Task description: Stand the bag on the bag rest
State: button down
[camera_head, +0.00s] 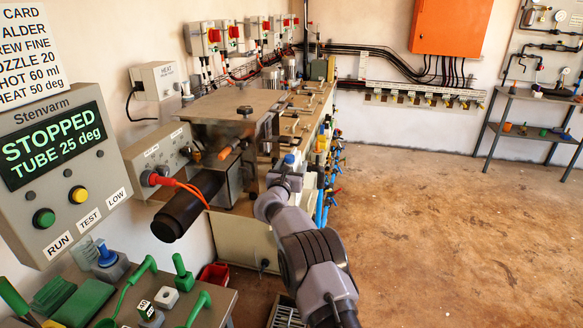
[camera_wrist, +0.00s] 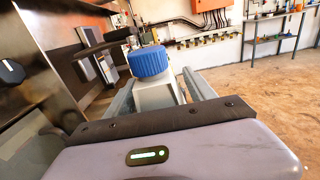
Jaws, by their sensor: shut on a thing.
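The bag (camera_wrist: 160,95) shows in the wrist view as a pale body with a ribbed blue cap (camera_wrist: 149,61) on top. My gripper (camera_wrist: 158,88) is shut on it, one grey finger on each side, and the cap stands above the fingers. In the head view my gripper (camera_head: 287,176) is at the right end of the steel-topped machine, and the small blue cap (camera_head: 289,159) shows there. The lower part of the bag is hidden by my gripper. I cannot pick out the bag rest for certain in either view.
The steel-topped machine (camera_head: 233,103) with a black cylinder (camera_head: 188,207) and orange leads is left of my gripper. A control panel (camera_head: 60,150) reads STOPPED. A bench (camera_head: 215,300) with green tools is at lower left. The floor (camera_head: 450,230) at right is clear.

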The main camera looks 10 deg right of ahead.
jog(key=shift+r, duration=0.1)
jog(key=shift+c, duration=1.6)
grip_release()
